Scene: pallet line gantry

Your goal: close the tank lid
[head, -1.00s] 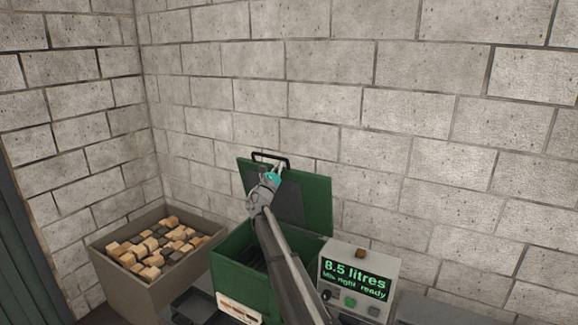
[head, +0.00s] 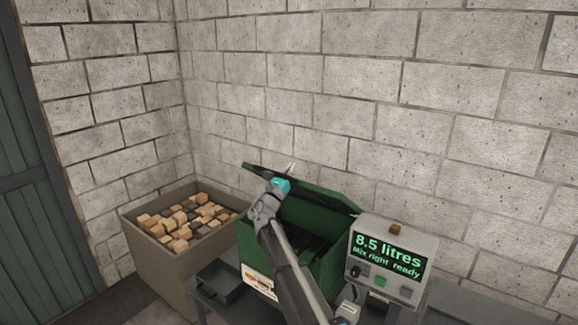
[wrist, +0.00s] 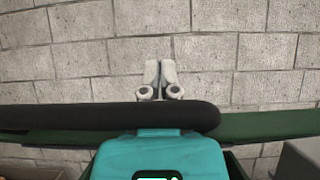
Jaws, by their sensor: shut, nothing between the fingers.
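The green tank (head: 328,268) stands below the wall with a dark opening. In the wrist view the lid's edge (wrist: 262,126) runs across the picture, with a black bar (wrist: 110,117) in front, probably the handle. My gripper (head: 291,168) is at the lid's raised edge, its fingertips reaching past it. In the wrist view my gripper (wrist: 160,75) is shut and empty, pointing at the wall beyond the bar. I cannot tell whether it touches the lid.
A brown bin (head: 160,262) of wooden and dark blocks stands left of the tank. A grey control box (head: 391,255) stands close on the right; its screen reads "8.5 litres, Mix right, ready". A block wall (head: 380,120) stands behind.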

